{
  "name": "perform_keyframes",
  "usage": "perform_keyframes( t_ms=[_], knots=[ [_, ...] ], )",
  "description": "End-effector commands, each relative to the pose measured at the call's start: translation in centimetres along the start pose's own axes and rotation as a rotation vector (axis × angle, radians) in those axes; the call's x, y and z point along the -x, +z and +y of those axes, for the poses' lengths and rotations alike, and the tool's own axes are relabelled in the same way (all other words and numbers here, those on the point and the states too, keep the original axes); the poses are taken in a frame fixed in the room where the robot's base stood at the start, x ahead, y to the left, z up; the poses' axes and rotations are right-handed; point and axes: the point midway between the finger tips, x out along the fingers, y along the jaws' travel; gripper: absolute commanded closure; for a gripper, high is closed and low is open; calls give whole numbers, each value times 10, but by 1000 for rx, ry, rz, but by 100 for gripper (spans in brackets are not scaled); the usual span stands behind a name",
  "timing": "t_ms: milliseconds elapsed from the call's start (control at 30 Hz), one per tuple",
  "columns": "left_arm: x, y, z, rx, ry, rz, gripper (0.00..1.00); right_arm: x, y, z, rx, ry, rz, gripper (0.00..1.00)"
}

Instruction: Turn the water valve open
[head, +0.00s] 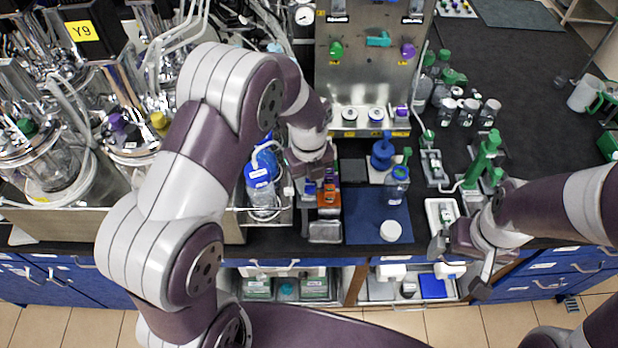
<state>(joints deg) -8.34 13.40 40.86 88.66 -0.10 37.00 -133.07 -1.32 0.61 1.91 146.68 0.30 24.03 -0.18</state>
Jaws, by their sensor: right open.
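A steel panel (362,75) stands at the back centre. It carries a green knob (336,49), a teal handle (378,40) lying crosswise and a purple knob (408,50). No readable label tells me which of these is the water valve. My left gripper (313,182) points down in front of the panel's lower left, over small bottles in an orange rack. It is apart from the knobs, and its fingers are mostly hidden by its own wrist. My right gripper (460,271) is open at the bench's front edge, right of a white tray, well away from the panel.
Glass bioreactor vessels (45,160) with tubing crowd the left. A blue mat (370,222) holds a blue-labelled bottle (396,186) and a white lid (390,231).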

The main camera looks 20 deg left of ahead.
Motion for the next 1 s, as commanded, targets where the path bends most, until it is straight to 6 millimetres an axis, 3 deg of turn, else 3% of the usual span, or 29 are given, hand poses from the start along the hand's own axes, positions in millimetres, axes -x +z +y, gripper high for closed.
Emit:
perform_keyframes(
  t_ms=[467,1000],
  knots=[
    [0,0,0,64,0,1,97,1,0,0,0,0,0,0],
    [0,0,0,519,0,1,97,4,0,0,0,0,0,0]
  ],
)
